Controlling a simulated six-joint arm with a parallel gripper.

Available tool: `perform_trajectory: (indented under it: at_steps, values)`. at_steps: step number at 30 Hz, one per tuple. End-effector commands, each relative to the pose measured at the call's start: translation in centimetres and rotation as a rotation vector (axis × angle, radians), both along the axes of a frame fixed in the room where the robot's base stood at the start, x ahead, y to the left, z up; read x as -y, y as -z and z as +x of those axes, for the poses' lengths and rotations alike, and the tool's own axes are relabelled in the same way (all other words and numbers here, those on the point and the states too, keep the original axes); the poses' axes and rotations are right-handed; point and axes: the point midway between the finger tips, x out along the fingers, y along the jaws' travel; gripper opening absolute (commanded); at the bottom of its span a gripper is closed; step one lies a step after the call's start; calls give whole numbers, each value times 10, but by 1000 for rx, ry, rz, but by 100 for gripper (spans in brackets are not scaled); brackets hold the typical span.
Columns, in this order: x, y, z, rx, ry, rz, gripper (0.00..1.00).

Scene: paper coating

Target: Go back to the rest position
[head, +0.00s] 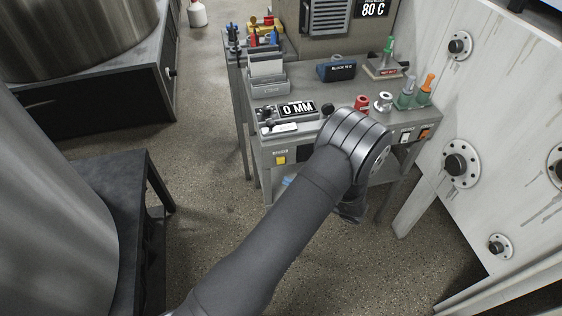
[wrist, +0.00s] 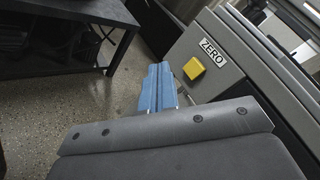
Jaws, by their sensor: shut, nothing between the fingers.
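My gripper (wrist: 159,72) shows in the wrist view as two blue fingers shut against each other, with nothing between them. It points toward the front of the grey bench (head: 253,125), just left of the yellow button (wrist: 193,68) and its ZERO label (wrist: 212,47). The fingers look apart from the button. In the head view my dark arm reaches across the middle to the bench front. Most of my gripper is hidden there; a bit of blue shows below the bench edge. The yellow button (head: 280,160) is on the bench front.
A 0 MM display device (head: 298,108), a blue block (head: 336,70), red and white spools and bottles stand on the bench. A white panel with knobs (head: 461,165) is at right. A dark table (head: 95,185) is at left. Floor is free between it and the bench.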

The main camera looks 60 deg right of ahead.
Motion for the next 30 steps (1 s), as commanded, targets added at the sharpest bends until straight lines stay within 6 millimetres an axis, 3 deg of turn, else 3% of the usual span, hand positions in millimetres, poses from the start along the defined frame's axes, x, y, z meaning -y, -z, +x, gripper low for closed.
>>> perform_trajectory:
  at_steps: [16,23,30]
  values:
    - [2,0,2,0,0,0,0]
    - [17,0,18,1,-2,-2,0]
    - [-11,0,-13,0,3,2,0]
